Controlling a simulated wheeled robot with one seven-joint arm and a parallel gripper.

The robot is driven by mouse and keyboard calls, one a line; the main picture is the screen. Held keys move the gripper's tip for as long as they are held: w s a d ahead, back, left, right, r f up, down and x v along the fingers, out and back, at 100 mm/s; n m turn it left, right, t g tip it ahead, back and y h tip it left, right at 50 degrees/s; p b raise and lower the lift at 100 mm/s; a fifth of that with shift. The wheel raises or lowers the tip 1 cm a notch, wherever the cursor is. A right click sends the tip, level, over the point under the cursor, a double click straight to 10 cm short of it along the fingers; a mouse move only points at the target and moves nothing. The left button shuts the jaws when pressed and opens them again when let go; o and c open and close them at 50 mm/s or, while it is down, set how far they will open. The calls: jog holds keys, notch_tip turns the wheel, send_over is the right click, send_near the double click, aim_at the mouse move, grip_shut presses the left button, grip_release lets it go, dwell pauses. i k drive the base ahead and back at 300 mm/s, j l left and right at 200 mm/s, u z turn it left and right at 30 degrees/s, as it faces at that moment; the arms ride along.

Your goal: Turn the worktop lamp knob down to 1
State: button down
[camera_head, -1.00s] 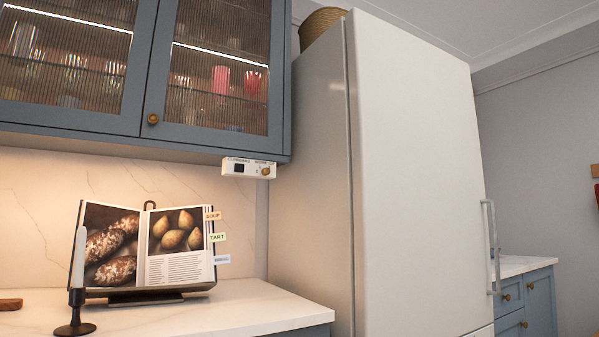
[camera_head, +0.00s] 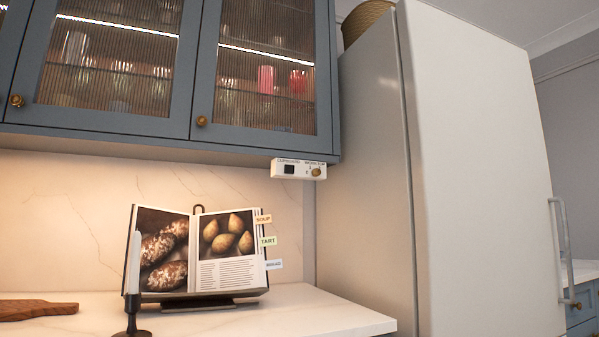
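The box is fixed under the right end of the blue wall cupboard. A dark square switch (camera_head: 289,169) sits to the left of the knob. Small labels show above both, and the marks around the knob are too small to read, so its setting cannot be told. The wall under the cupboard is warmly lit. My gripper is not in view.
A white worktop (camera_head: 290,312) runs below, with an open cookbook on a stand (camera_head: 198,252), a candle holder (camera_head: 132,310) and a wooden board (camera_head: 36,310). A tall white fridge (camera_head: 480,180) stands close on the right. The space before the box is clear.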

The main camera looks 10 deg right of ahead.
aim_at(316, 172)
jog(key=i+l, duration=0.2)
jog(key=l, duration=0.15)
jog(key=i+l+u, duration=0.1)
jog(key=l, duration=0.25)
jog(key=i+l, duration=0.2)
jog(key=l, duration=0.15)
jog(key=i+l, duration=0.2)
jog(key=l, duration=0.15)
jog(key=u, duration=0.05)
